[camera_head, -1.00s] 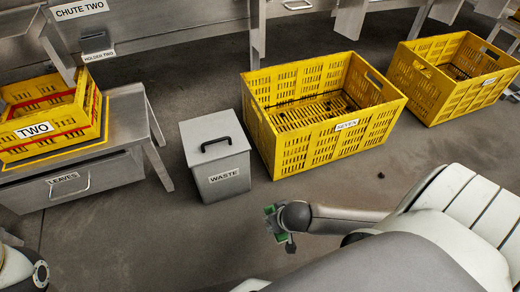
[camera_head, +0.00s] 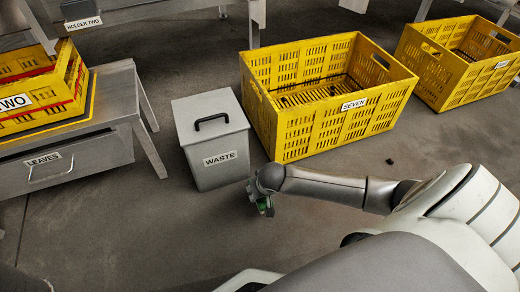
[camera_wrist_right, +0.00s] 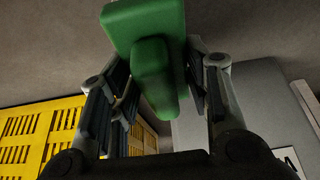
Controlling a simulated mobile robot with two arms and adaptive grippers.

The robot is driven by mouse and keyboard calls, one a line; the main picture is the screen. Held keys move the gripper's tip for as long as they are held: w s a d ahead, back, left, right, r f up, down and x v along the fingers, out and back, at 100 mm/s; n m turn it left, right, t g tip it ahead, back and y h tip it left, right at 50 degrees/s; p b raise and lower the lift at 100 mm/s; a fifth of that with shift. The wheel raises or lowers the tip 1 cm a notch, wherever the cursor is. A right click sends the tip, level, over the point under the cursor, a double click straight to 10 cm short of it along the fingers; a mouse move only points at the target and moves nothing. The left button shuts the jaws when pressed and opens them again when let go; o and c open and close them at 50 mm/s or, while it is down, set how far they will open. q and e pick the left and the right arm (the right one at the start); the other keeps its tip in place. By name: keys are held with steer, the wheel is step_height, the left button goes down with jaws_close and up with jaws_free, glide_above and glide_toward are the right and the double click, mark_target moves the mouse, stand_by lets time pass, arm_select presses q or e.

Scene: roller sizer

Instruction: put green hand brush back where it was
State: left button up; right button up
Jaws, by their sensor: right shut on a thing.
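The green hand brush (camera_wrist_right: 150,55) is held between the fingers of my right gripper (camera_wrist_right: 155,90) in the right wrist view, which is shut on it. The gripper is above the floor, just right of the grey waste bin and in front of the crate marked SEVEN. My left gripper is not in view.
The lidded waste bin (camera_head: 212,162) stands left of my right gripper. The yellow crate SEVEN (camera_head: 345,125) is behind it, with another yellow crate (camera_head: 470,85) farther right. A grey table (camera_head: 110,98) with a LEAVES drawer (camera_head: 60,172) and crate TWO (camera_head: 40,100) stands left.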

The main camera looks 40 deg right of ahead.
steer(key=f, duration=0.1)
steer(key=f+b, duration=0.2)
steer(key=shift+w+f, duration=0.25)
steer(key=shift+f, duration=0.15)
steer(key=shift+r, duration=0.1)
steer(key=o, duration=1)
